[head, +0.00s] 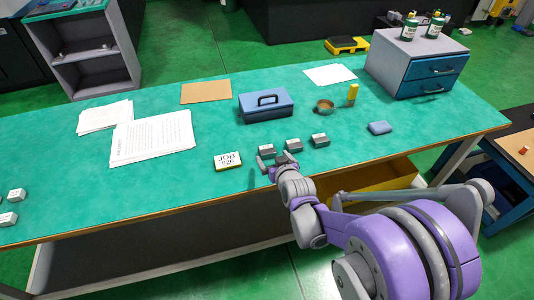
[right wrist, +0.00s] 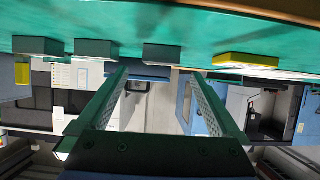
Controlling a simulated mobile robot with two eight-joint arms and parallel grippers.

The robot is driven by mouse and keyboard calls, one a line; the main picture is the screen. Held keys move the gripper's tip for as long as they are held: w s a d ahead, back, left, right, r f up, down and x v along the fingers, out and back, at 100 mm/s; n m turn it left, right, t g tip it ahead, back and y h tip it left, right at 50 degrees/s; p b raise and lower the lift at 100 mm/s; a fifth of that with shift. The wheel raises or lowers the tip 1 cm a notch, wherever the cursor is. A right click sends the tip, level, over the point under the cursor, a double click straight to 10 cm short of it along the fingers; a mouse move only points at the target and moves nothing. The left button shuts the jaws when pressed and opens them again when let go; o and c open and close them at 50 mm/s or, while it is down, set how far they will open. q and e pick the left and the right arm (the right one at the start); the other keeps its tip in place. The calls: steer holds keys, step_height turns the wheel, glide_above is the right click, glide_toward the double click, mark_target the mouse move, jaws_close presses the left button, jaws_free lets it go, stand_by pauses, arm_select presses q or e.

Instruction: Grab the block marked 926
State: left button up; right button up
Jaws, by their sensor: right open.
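A white card with a yellow edge reading JOB 926 (head: 228,161) lies near the table's front edge. Three small grey blocks stand in a row to its right: the left block (head: 267,145), the middle block (head: 294,146) and the right block (head: 320,141). Their markings are not readable here. My right gripper (head: 274,163) is open and empty, just in front of the left block. The right wrist view is upside down; there the left block (right wrist: 162,54) appears beyond and between the open fingers, apart from them. My left gripper is not in view.
Two white-topped blocks (head: 16,195) sit at the table's left end. Behind the row are a blue toolbox (head: 266,106), a round tin (head: 324,107) and a yellow bottle (head: 352,94). A blue item (head: 380,128) lies to the right.

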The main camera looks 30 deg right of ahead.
mark_target(267, 149)
steer(key=x, duration=0.5)
steer(key=shift+w, duration=0.4)
jaws_close()
